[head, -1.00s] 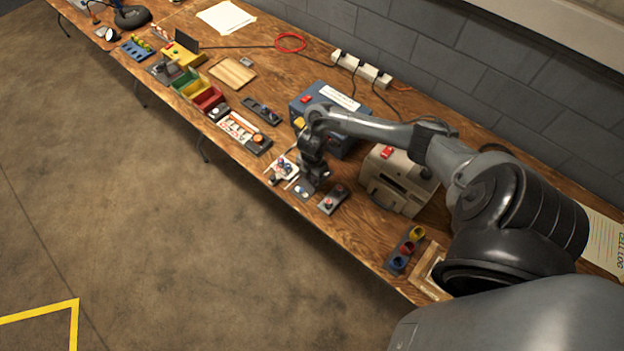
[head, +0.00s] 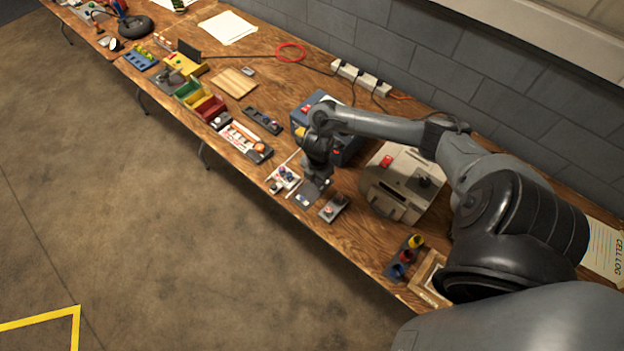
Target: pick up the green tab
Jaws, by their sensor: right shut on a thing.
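My right gripper (head: 318,179) points down over the front part of the wooden bench, just above a dark flat plate (head: 306,198). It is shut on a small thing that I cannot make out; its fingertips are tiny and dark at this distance. I cannot pick out the green tab anywhere in the head view. The gripper and wrist hide part of the plate and the bench behind. My left gripper is not in view.
A small box with a knob (head: 333,208) stands right of the gripper, and a white part with small pieces (head: 284,178) lies left. A blue box (head: 346,150) and a beige machine (head: 392,190) stand behind. Colored bins (head: 207,105) stand farther left.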

